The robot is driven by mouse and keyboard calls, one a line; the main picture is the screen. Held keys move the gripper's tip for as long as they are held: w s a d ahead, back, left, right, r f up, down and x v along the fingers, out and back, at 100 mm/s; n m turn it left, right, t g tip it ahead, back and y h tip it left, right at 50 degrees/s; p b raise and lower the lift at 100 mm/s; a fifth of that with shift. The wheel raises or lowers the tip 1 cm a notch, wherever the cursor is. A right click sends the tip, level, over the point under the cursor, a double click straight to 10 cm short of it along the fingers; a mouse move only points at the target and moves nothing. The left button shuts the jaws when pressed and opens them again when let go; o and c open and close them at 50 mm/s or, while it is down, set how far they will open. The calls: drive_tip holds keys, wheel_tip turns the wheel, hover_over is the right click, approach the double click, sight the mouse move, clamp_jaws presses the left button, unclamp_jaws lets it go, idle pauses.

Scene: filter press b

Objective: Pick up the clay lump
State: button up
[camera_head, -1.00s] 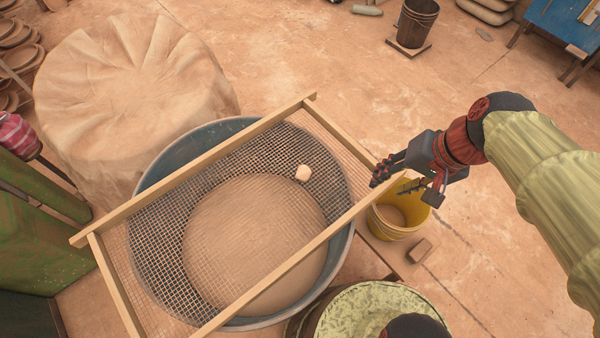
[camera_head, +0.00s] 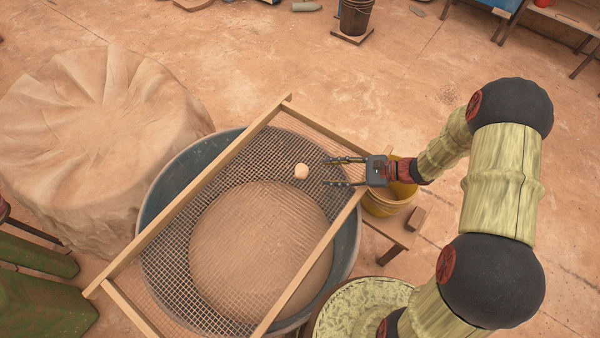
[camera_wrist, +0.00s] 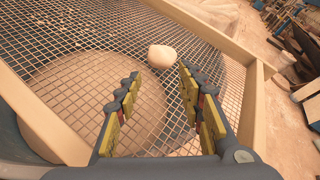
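The clay lump (camera_head: 301,171) is a small pale, rounded piece resting on the wire mesh of the sieve near its right side. In the wrist view the lump (camera_wrist: 162,57) sits just beyond and between my fingertips, apart from them. My gripper (camera_head: 333,171) is open and empty. It reaches in from the right over the sieve frame, with its fingers pointing left toward the lump. The wooden-framed sieve (camera_head: 190,193) lies across a round blue-grey tub (camera_head: 352,235) holding tan material below the mesh.
A cloth-covered round mound (camera_head: 90,140) is at the left. A dark bucket (camera_head: 356,15) stands at the back. The sieve's raised wooden rail (camera_wrist: 254,105) runs close to my gripper.

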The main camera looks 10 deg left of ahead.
sight(307, 172)
drive_tip(key=shift+b+x, duration=0.35)
drive_tip(key=shift+x, duration=0.9)
drive_tip(key=shift+r+b+x, duration=0.1)
drive_tip(key=shift+b+x, duration=0.4)
drive_tip(key=shift+x, duration=0.85)
drive_tip(key=shift+r+b+x, duration=0.15)
drive_tip(key=shift+b+x, duration=0.35)
drive_tip(key=shift+x, duration=0.85)
drive_tip(key=shift+s, duration=0.1)
drive_tip(key=shift+c, duration=1.3)
drive_tip(key=c, duration=0.6)
drive_tip(key=shift+r, duration=0.1)
